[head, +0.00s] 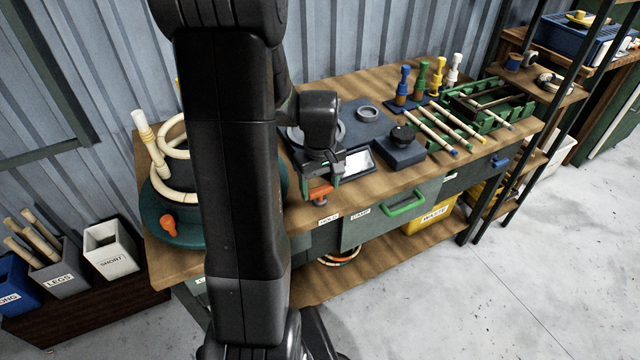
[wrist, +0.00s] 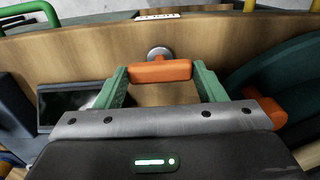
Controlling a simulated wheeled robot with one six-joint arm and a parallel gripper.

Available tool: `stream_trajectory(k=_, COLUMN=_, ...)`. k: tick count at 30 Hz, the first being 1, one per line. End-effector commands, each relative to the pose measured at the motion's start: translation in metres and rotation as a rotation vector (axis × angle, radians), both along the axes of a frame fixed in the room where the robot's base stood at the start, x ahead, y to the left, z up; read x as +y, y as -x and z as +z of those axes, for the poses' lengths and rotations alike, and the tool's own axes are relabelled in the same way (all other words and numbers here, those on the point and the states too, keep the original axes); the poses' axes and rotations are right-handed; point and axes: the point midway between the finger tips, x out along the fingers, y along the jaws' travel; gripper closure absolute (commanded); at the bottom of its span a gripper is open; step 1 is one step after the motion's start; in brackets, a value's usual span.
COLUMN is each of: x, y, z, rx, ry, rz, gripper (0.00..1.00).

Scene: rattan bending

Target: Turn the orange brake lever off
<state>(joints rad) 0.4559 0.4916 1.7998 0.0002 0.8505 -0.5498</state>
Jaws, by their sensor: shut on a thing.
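The orange brake lever (head: 320,192) is at the front edge of the wooden workbench, near the white "HOLD" label. In the wrist view the lever (wrist: 160,71) is a short orange bar lying crosswise, with a round metal piece (wrist: 160,53) just beyond it. My gripper (wrist: 161,76) has its green fingers at the two ends of the bar and is shut on it. In the head view my gripper (head: 321,181) points down at the bench, and my arm hides part of the bench behind it.
A dark green turntable (head: 160,218) with pale rattan rings and an orange knob (head: 168,225) stands left of the lever. A small dark-framed screen (head: 359,161) and a dark block (head: 400,153) are close on the right. A green drawer handle (head: 404,204) sticks out below.

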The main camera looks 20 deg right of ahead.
Motion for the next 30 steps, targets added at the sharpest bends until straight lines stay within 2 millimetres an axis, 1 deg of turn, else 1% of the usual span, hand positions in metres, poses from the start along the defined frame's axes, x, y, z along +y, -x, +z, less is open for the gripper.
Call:
stream_trajectory(k=8, x=0.000, y=-0.001, z=0.001, rx=-0.002, ry=0.002, rz=0.001, gripper=0.59)
stream_trajectory(k=9, x=0.000, y=-0.001, z=0.001, rx=-0.002, ry=0.002, rz=0.001, gripper=0.31)
stream_trajectory(k=11, x=0.000, y=-0.001, z=0.001, rx=-0.002, ry=0.001, rz=0.001, gripper=0.19)
stream_trajectory(k=12, x=0.000, y=-0.001, z=0.001, rx=-0.002, ry=0.001, rz=0.001, gripper=0.15)
stream_trajectory(k=20, x=0.000, y=0.000, z=0.001, rx=-0.001, ry=0.001, rz=0.000, gripper=0.15)
stream_trajectory(k=23, x=0.000, y=-0.001, z=0.006, rx=-0.002, ry=0.001, rz=0.000, gripper=0.15)
stream_trajectory(k=26, x=0.000, y=-0.001, z=0.020, rx=-0.003, ry=0.002, rz=0.000, gripper=0.15)
stream_trajectory(k=30, x=-0.001, y=-0.001, z=0.051, rx=-0.007, ry=0.003, rz=0.000, gripper=0.15)
